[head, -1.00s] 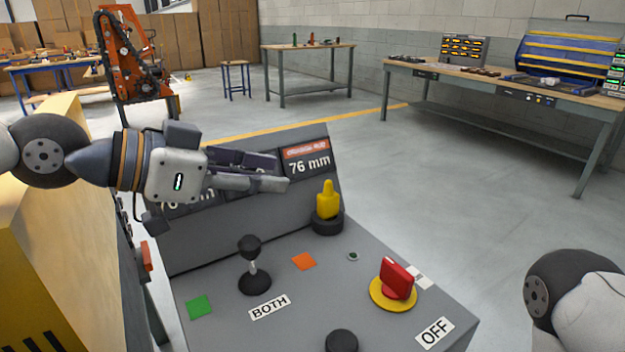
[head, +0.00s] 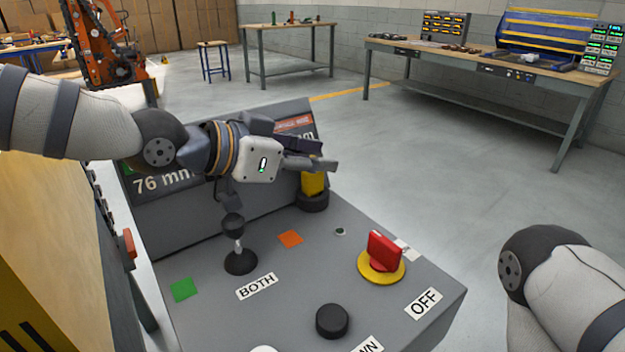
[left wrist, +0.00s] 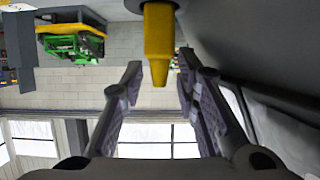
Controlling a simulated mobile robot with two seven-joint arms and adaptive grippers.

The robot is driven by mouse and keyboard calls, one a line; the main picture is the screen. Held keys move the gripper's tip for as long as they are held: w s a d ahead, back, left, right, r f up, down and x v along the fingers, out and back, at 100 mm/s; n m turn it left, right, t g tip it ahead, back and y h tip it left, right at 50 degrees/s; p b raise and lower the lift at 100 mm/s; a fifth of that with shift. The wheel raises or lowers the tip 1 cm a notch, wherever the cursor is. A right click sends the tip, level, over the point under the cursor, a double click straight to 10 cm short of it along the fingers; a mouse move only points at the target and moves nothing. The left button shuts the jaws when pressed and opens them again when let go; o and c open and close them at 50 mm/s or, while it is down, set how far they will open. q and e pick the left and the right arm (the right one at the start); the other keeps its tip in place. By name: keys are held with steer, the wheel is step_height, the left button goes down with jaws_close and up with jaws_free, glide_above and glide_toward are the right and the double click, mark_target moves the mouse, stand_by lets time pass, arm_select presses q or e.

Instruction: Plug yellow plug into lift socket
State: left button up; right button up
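The yellow plug (head: 312,183) stands upright in a black ring holder (head: 313,202) at the back right of the grey console. My left gripper (head: 326,160) is at the plug's upper part and hides its top in the head view. In the left wrist view the plug (left wrist: 158,45) shows between the two spread fingers (left wrist: 159,75), with space on both sides. The gripper is open. I cannot tell for sure which part is the lift socket; a small round green-rimmed port (head: 340,231) is on the console top. My right gripper is out of view.
The console carries a black lever (head: 238,250), a red switch on a yellow disc (head: 382,255), a black knob (head: 332,321) and orange and green patches. Sloped display panels (head: 165,184) stand behind the lever. A yellow body (head: 50,240) is at left. Open floor lies right.

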mark_target(311, 173)
arm_select(q)
jaws_close()
steer(key=shift+r, duration=0.2)
steer(key=shift+r, duration=0.3)
steer(key=r, duration=0.2)
steer(key=s+r, duration=0.1)
steer(key=r, duration=0.1)
steer(key=shift+a, duration=0.15)
steer(key=s+a+r+p, duration=0.3)
steer(key=s+r, duration=0.5)
steer(key=s, duration=0.4)
steer(key=shift+s+a+p, duration=0.25)
steer(key=shift+a+p, duration=0.1)
steer(key=shift+a, duration=0.05)
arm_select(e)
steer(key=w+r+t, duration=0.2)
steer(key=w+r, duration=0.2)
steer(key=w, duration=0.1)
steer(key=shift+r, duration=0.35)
